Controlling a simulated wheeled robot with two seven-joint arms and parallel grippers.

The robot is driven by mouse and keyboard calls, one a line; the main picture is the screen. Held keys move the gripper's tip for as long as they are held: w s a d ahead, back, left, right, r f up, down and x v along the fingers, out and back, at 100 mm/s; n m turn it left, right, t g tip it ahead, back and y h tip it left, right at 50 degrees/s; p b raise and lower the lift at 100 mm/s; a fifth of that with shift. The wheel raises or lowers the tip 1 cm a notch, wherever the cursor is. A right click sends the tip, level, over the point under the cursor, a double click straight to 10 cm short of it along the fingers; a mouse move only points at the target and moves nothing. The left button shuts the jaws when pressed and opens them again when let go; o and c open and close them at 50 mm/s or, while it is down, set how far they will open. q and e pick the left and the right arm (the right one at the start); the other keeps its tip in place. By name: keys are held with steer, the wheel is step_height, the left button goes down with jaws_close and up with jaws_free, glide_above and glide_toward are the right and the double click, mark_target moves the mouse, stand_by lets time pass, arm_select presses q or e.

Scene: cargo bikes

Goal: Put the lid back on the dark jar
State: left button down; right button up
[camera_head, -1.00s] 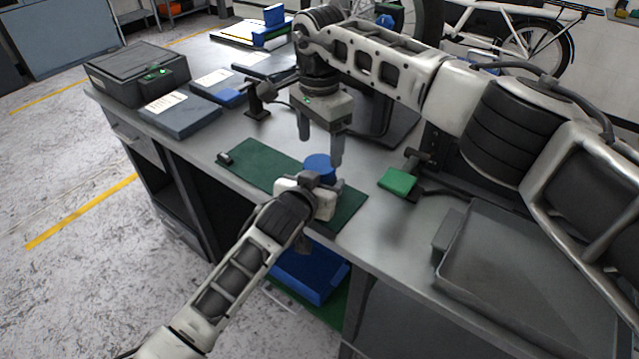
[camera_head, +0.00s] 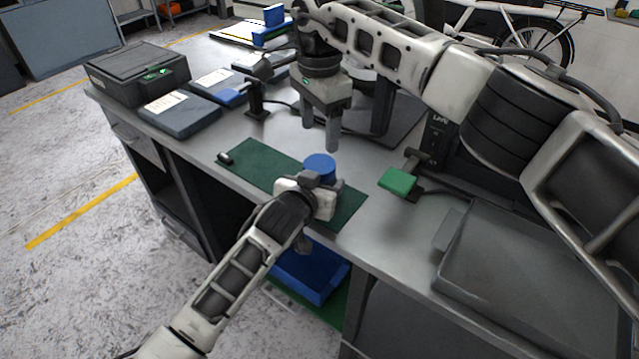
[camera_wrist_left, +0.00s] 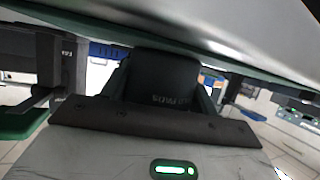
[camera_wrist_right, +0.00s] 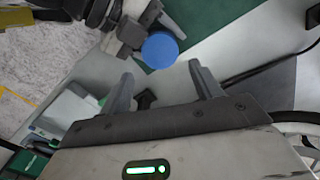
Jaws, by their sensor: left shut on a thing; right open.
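The dark jar (camera_wrist_left: 165,82) with pale lettering stands between the fingers of my left gripper (camera_wrist_left: 163,92), which is shut on it. In the head view my left gripper (camera_head: 322,184) is at the green mat and hides most of the jar. The round blue lid (camera_head: 320,162) sits on top of the jar; whether it is fully seated I cannot tell. The lid also shows in the right wrist view (camera_wrist_right: 160,50). My right gripper (camera_head: 320,132) is open and empty, above and apart from the lid; its spread fingers also show in the right wrist view (camera_wrist_right: 162,82).
A green block (camera_head: 397,181) and a grey tray (camera_head: 530,270) are to the right. A small stand (camera_head: 257,103) and dark flat boxes (camera_head: 180,117) are to the left.

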mark_target(320, 164)
step_height(320, 164, down, 7)
steer(key=shift+f, duration=0.1)
stand_by(0.3)
steer(key=c, duration=0.8)
steer(key=o, duration=1.1)
steer(key=shift+r, duration=2.3)
steer(key=c, duration=0.3)
step_height(320, 164, up, 4)
steer(key=shift+f, duration=0.25)
